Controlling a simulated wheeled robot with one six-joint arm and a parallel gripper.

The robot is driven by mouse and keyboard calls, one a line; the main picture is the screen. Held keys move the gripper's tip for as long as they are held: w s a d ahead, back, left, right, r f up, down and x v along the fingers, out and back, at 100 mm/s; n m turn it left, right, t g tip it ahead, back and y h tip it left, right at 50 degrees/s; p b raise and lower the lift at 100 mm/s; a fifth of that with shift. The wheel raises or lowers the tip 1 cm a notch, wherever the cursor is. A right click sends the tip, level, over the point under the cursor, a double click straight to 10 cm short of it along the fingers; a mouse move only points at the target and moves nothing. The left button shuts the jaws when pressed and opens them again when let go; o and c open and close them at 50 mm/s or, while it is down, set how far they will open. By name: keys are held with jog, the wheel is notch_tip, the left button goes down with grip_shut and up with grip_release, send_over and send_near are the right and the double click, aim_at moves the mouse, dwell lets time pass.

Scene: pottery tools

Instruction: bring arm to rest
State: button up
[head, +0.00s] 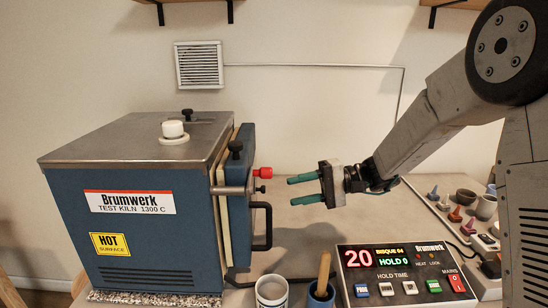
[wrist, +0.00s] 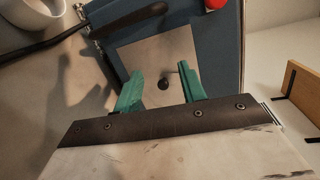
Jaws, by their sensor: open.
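My gripper (head: 304,189) has two green fingers, spread apart with nothing between them. In the head view it is held above the table, pointing left, to the right of the kiln's door side. In the wrist view the open fingers (wrist: 163,92) frame a grey metal plate with a small dark knob on the kiln. My grey arm comes in from the upper right and slopes down to the gripper.
The blue kiln (head: 150,200) has a black door handle (head: 263,227) and a red knob (head: 264,172). A control box (head: 404,270), a white cup (head: 272,290) and a dark cup (head: 321,292) stand in front. The table behind is clear.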

jog(key=s+d+r+h, duration=0.1)
jog(key=s+d+h, duration=0.15)
jog(key=s, duration=0.35)
jog(key=s+d+r+n+g+h, duration=0.1)
jog(key=s+r+h, duration=0.15)
jog(key=s, duration=0.35)
jog(key=s+d+r+h, duration=0.1)
jog(key=s+h, duration=0.2)
jog(key=s, duration=0.3)
jog(key=s+d+f+t+h, duration=0.2)
jog(key=s+d+h, duration=0.6)
jog(key=s+d, duration=0.5)
jog(key=shift+s+m+t, duration=0.4)
jog(key=shift+s+t, duration=0.2)
jog(key=shift+t, duration=0.3)
jog(key=shift+c, duration=0.5)
